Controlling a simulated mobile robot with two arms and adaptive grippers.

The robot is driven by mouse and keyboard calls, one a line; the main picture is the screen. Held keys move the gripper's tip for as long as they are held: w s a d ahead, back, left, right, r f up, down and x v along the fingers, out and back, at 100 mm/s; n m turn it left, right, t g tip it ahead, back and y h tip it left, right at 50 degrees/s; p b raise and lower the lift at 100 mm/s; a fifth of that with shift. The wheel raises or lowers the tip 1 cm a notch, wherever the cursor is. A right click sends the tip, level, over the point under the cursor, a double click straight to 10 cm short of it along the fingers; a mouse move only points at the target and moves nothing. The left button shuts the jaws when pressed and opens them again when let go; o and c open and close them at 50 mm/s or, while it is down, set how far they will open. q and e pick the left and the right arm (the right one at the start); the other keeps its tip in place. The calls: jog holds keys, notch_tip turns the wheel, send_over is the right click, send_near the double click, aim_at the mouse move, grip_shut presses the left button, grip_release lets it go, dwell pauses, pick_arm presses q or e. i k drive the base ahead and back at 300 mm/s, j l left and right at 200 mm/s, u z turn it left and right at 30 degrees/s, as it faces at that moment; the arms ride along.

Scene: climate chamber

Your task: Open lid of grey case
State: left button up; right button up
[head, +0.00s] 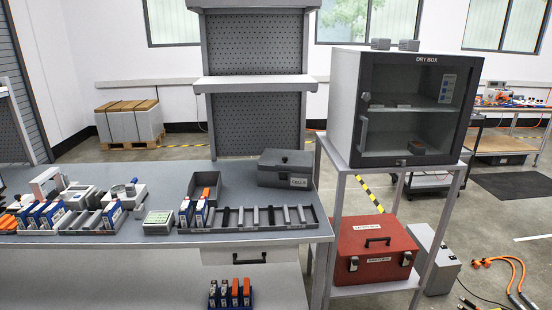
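The grey case (285,168) stands at the back right of the workbench, below the shelf unit. Its lid is down, with a small dark knob on top, and a white label reading CELLS is on its front right. Neither of my grippers shows in the head view, so their state and place cannot be seen.
Right of the bench, a stand holds a dry box (403,107) above a red toolbox (372,248).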

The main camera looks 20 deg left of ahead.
aim_at(279, 160)
jog(key=i+l+u, duration=0.15)
jog(key=i+u, duration=0.15)
jog(key=u, duration=0.15)
jog(key=i+l+u, duration=0.2)
jog(key=u, duration=0.2)
jog(key=i+l+u, duration=0.25)
jog(key=u, duration=0.2)
